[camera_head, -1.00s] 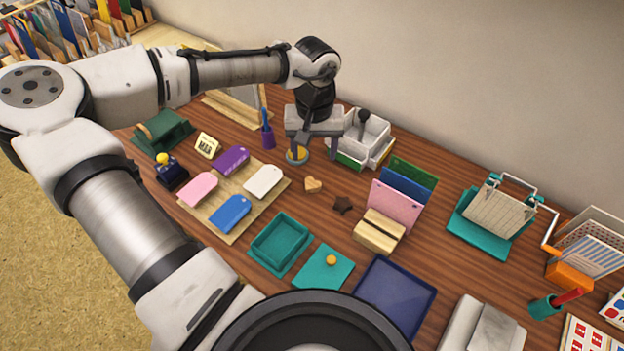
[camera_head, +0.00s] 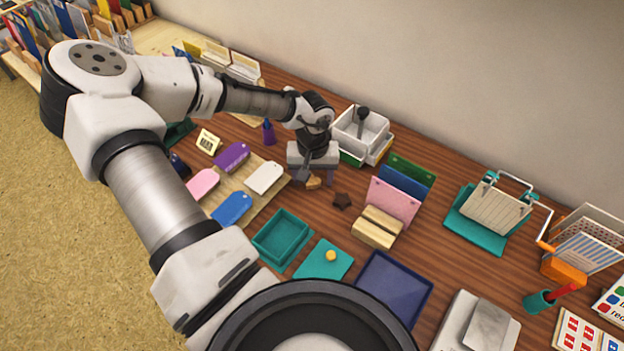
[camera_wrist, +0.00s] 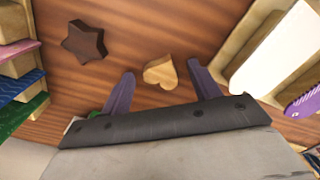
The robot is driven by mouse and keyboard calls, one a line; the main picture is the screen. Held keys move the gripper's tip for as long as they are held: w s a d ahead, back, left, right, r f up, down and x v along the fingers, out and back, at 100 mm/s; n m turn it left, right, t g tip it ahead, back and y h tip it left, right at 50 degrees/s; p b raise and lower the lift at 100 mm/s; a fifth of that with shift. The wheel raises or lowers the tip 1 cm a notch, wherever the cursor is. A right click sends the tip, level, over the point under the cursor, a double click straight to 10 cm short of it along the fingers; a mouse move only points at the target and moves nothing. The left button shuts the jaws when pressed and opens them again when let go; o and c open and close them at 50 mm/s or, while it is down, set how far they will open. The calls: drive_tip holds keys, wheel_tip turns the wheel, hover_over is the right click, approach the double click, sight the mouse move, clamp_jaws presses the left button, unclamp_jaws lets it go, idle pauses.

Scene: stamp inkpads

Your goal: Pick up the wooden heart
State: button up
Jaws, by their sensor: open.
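The wooden heart (camera_wrist: 160,72) is small and light tan. It lies flat on the brown table, and in the head view (camera_head: 313,183) it is partly hidden by my gripper. My gripper (camera_head: 315,180) is low over the table, right at the heart. In the wrist view my gripper (camera_wrist: 162,82) shows two purple fingers spread wide, one on each side of the heart. The fingers are apart from the heart, and nothing is between them but the heart and bare table.
A dark brown star (camera_head: 342,201) lies close beside the heart. A board (camera_head: 262,204) with coloured tags is on the left. A wooden block holder (camera_head: 376,228) with upright cards (camera_head: 394,194) stands to the right. A white bin (camera_head: 358,133) is behind, and a teal tray (camera_head: 282,238) in front.

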drive_tip(key=c, duration=1.1)
drive_tip(key=shift+o, duration=0.2)
